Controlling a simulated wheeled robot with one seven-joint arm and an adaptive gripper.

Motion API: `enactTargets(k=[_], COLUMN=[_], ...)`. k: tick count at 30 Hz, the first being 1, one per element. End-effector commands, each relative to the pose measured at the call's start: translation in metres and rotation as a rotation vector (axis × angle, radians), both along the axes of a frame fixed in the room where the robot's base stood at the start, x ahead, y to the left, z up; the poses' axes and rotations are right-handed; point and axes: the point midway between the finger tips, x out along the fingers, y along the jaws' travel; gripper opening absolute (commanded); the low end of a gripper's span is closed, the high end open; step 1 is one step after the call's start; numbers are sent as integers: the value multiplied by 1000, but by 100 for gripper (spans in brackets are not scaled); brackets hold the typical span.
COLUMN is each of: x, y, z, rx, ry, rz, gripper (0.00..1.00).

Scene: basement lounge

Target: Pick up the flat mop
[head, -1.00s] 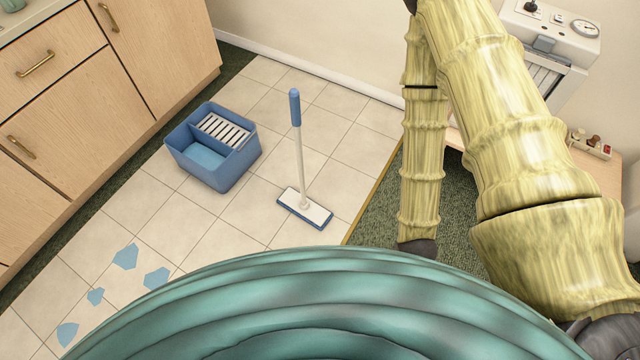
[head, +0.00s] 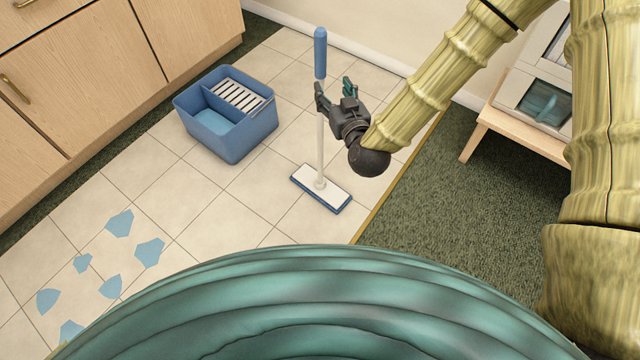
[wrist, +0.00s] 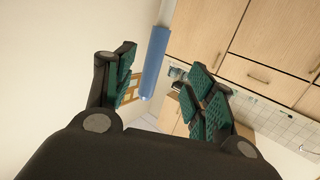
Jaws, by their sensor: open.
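The flat mop stands upright on the tiled floor, with a blue grip (head: 320,54), a white pole and a white-and-blue flat head (head: 322,188). My gripper (head: 336,92) is open beside the upper pole, just below the blue grip in the head view. In the wrist view the blue grip (wrist: 155,62) shows beyond the open fingers (wrist: 160,88), nearer the left finger. The fingers are not closed on it. Whether the pole lies between the fingertips I cannot tell for sure.
A blue bucket (head: 225,137) with a white slatted wringer stands left of the mop. Wooden cabinets (head: 110,70) line the left. A small wooden table (head: 486,124) stands on green carpet at right.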

Motion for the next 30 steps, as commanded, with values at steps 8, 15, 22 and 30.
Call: enactTargets(k=[8,15,22,30], x=[24,55,72,98], y=[6,15,20,25], z=[29,29,29,26], rx=[15,16,15,16], ry=[-125,-125,-123,-123], rz=[-26,-26,-26,-26], gripper=[55,55,55,55])
